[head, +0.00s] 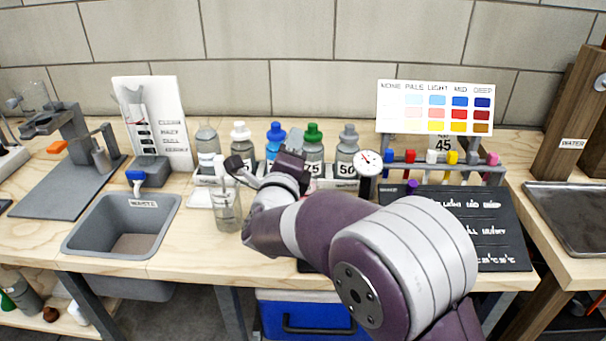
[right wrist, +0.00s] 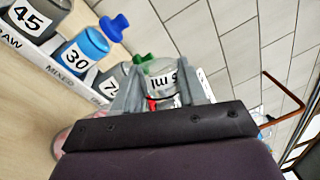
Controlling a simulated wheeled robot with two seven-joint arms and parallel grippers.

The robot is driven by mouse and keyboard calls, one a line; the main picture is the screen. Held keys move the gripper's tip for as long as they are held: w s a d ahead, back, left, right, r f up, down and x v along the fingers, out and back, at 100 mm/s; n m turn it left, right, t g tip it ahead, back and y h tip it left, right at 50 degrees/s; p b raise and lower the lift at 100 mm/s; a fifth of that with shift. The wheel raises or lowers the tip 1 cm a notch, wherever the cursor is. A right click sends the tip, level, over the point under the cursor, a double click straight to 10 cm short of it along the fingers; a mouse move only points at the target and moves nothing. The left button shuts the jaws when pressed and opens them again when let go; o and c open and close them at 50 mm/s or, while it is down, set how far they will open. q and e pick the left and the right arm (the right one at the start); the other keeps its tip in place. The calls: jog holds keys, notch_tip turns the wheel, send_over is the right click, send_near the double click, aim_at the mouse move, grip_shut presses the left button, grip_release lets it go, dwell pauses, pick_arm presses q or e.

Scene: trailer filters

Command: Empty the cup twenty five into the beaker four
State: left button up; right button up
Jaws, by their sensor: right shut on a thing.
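My right gripper (head: 238,170) reaches in from the right over the bench and is shut on a small clear cup. In the head view the cup is mostly lost against the gripper and bottles. A clear glass beaker (head: 228,213) stands upright on the bench just below the gripper; I cannot read a number on it, nor tell whether liquid passes between them. My left gripper is out of view.
Behind the gripper is a row of capped bottles, including a blue-capped one (head: 275,140) and a green-capped one (head: 313,147). A grey waste sink (head: 165,215) lies left. A dial thermometer (head: 368,160), colour chart (head: 435,107) and black board (head: 490,225) are right.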

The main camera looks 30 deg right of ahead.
jog(key=shift+s+d+r+m+h+b, duration=0.15)
jog(key=shift+m+b, duration=0.6)
jog(key=shift+b, duration=0.55)
jog(key=shift+s+d+m+h+b, duration=0.2)
jog(key=shift+m+b, duration=0.5)
jog(key=shift+b, duration=0.55)
jog(key=shift+s+d+r+m+h+b, duration=0.15)
jog(key=shift+m+b, duration=0.6)
jog(key=shift+b, duration=0.55)
dwell(0.7)
jog(key=shift+w, duration=0.1)
dwell(0.7)
